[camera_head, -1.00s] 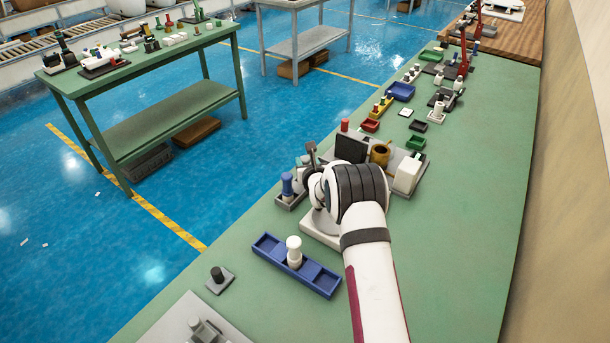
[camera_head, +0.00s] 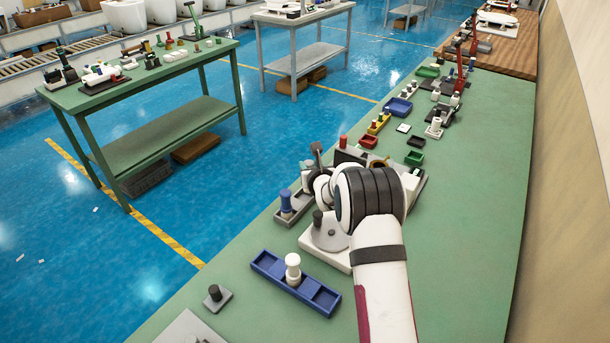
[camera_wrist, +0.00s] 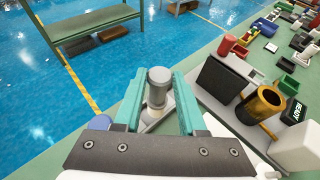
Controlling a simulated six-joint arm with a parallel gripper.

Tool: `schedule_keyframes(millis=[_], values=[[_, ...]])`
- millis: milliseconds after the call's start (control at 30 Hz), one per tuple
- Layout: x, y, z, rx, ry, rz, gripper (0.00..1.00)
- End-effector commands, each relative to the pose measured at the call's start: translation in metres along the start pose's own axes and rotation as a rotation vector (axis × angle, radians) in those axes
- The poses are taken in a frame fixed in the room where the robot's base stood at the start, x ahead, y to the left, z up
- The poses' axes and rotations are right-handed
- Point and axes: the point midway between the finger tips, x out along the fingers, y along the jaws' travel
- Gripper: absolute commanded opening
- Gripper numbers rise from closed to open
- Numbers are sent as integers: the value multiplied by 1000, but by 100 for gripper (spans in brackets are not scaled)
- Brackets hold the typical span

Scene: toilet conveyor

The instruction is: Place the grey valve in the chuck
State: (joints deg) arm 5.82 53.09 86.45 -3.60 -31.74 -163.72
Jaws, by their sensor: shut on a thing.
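The grey valve (camera_wrist: 158,84) stands upright between the teal fingers of my gripper (camera_wrist: 158,98) in the wrist view. My gripper is shut on it. Its lower end is close to a pale grey surface, and I cannot tell whether it touches it. A brass cup-like part with an open bore (camera_wrist: 262,103), which looks like the chuck, is on the grey fixture to the right of my gripper, apart from the valve.
A blue valve (camera_head: 286,203) stands in a grey tray left of my gripper. A dark block (camera_wrist: 220,82) and a READY display (camera_wrist: 291,110) flank the brass part. A blue tray (camera_head: 325,300) holds a white valve (camera_head: 293,268). The bench's right side is clear.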

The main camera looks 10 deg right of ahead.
Motion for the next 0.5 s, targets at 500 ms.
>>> schedule_keyframes(millis=[500], values=[[-78,-90,35,-1,-5,-4,0]])
